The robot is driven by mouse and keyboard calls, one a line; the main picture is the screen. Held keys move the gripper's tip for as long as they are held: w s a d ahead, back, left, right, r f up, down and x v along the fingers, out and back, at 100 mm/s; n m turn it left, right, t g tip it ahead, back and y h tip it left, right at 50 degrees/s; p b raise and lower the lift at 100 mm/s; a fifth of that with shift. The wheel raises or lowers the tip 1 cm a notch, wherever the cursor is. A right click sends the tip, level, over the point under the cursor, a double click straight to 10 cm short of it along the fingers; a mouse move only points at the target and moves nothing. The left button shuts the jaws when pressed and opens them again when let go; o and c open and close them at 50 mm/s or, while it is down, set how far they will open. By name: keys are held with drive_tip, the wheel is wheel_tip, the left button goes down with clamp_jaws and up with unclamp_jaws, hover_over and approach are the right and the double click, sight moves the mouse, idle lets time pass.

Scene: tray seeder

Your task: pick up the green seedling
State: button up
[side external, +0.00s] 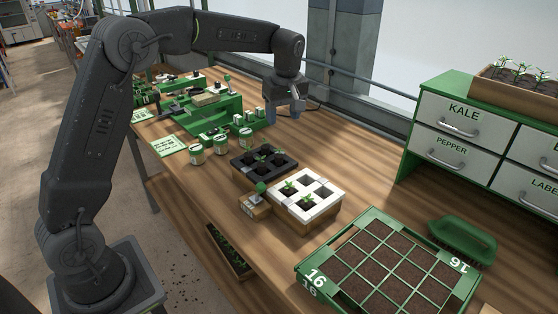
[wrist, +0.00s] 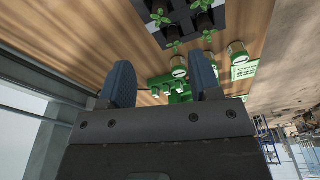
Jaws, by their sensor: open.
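Several small green seedlings are in view, and I cannot tell which one is meant. Some stand in the cells of a black tray (side external: 237,163); others, such as a leafy seedling (side external: 309,199), stand in a white four-cell tray (side external: 331,202) beside it. In the wrist view, seedlings (wrist: 160,17) show in the dark tray (wrist: 183,14) at the top, beyond my fingers. My gripper (side external: 284,114) is open and empty, above the bench behind the black tray and apart from it. It also shows in the wrist view (wrist: 161,70), with its blue-grey fingers spread.
Several small jars (side external: 220,144) stand left of the black tray. A wooden block with a green knob (side external: 255,205) sits by the white tray. A green soil tray (side external: 467,284), a green brush (side external: 462,238) and a drawer cabinet (side external: 454,122) occupy the right. Green seeder equipment (side external: 210,110) lies behind.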

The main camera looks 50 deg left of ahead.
sight(279, 155)
drive_tip(key=f, duration=0.4)
drive_tip(key=a+f, duration=0.1)
drive_tip(key=f, duration=0.4)
drive_tip(key=a+f, duration=0.1)
drive_tip(key=f, duration=0.3)
drive_tip(key=shift+w+a+f, duration=0.1)
drive_tip(key=shift+w+f, duration=0.25)
drive_tip(key=shift+f, duration=0.05)
drive_tip(key=c, duration=1)
drive_tip(key=shift+r, duration=0.15)
